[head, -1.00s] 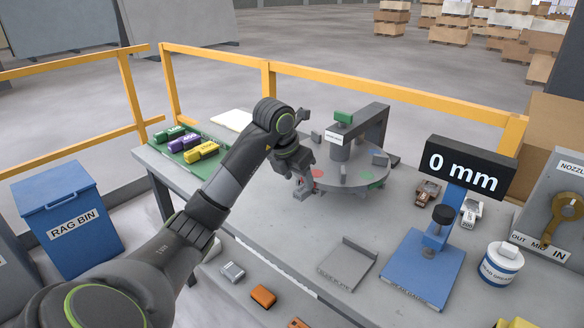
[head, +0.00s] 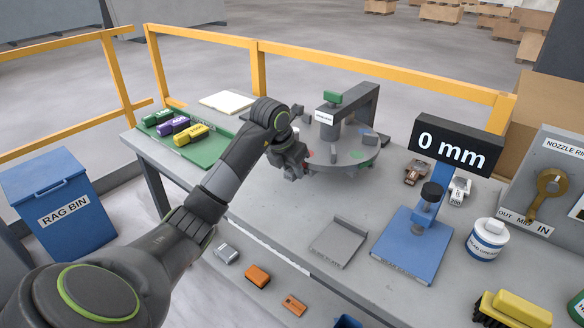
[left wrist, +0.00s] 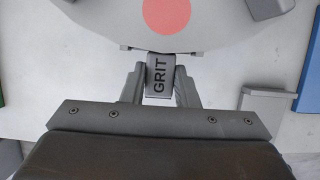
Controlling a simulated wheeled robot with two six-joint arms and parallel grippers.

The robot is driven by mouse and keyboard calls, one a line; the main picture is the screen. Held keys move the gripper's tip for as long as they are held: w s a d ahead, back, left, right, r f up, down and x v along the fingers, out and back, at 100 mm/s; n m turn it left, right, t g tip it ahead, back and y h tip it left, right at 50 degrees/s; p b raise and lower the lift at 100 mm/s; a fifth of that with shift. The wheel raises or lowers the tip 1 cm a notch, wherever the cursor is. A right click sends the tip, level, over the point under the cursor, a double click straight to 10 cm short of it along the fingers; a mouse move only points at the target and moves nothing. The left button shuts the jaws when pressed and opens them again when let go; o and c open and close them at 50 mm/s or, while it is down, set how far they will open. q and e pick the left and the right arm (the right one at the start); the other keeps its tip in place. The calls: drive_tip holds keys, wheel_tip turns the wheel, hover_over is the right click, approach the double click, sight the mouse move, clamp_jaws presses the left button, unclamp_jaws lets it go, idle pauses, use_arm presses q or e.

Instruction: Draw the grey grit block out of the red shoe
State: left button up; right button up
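The grey grit block (left wrist: 160,75), lettered GRIT, lies between the fingers of my left gripper (left wrist: 161,82) in the left wrist view. The fingers appear closed on its sides. The block's far end is at the edge of the round grey plate (left wrist: 110,22), beside a red disc (left wrist: 167,14) that marks the red shoe. I cannot tell whether any of the block is still inside the shoe. In the head view my left gripper (head: 296,172) is at the near left rim of the turntable (head: 345,157), and it hides the block. My right gripper is not in view.
A green tray (head: 205,150) with coloured blocks is to the left. A grey plate (head: 338,242), a blue gauge stand (head: 415,245) and a white tub (head: 487,240) stand to the right.

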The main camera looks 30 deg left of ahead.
use_arm(q)
clamp_jaws()
drive_tip(key=shift+s, duration=0.15)
drive_tip(key=shift+s+a+p, duration=0.15)
drive_tip(key=shift+s+p, duration=0.25)
drive_tip(key=shift+s, duration=1.2)
drive_tip(key=shift+s, duration=0.1)
drive_tip(key=o, duration=0.9)
unclamp_jaws()
drive_tip(key=shift+c, duration=0.2)
